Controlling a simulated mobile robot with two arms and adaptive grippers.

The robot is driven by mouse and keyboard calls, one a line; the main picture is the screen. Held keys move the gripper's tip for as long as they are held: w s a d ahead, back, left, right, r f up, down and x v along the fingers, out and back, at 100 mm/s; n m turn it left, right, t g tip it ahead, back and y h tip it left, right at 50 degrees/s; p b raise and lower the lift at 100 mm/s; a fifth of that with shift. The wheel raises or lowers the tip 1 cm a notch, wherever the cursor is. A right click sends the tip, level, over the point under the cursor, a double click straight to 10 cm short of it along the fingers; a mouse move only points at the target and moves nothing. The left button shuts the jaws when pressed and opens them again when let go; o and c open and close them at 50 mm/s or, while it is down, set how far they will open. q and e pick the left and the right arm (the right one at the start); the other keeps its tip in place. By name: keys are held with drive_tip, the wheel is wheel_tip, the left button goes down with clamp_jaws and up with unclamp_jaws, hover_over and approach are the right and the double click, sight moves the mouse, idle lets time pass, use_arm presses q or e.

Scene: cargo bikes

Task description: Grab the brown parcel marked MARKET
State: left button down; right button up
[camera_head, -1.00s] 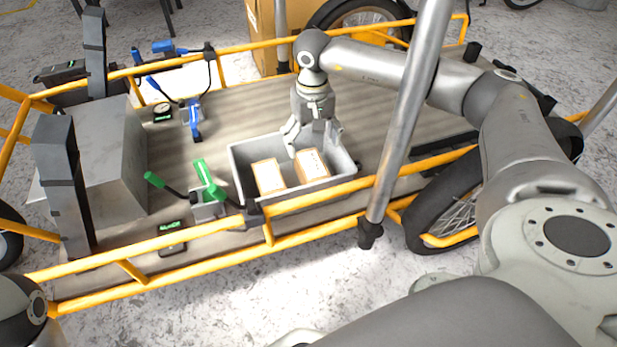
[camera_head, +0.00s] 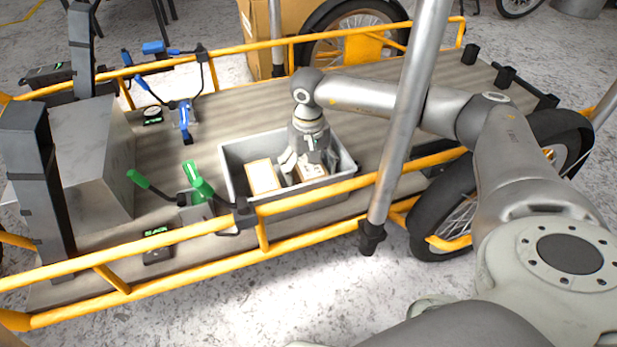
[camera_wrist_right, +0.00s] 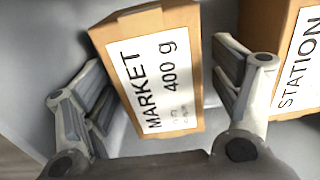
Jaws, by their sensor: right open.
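The brown parcel marked MARKET (camera_wrist_right: 156,75) has a white label reading MARKET 400 g in the right wrist view. In the head view it appears to be the right-hand parcel (camera_head: 313,173) in the grey crate (camera_head: 226,165), partly hidden by my gripper. My right gripper (camera_head: 306,172) is down in the crate, pointing downward. In the wrist view its open fingers (camera_wrist_right: 160,108) stand on both sides of the MARKET parcel, with a visible gap on the left and a narrow one on the right. My left gripper is out of view.
A second brown parcel marked STATION (camera_wrist_right: 300,62) lies close beside the right finger; in the head view it appears as the left parcel (camera_head: 262,177). Crate walls surround both. A yellow rail (camera_head: 330,192), a steel post (camera_head: 400,130) and green handles (camera_head: 197,178) are near.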

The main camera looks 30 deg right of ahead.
drive_tip(key=c, duration=1.4)
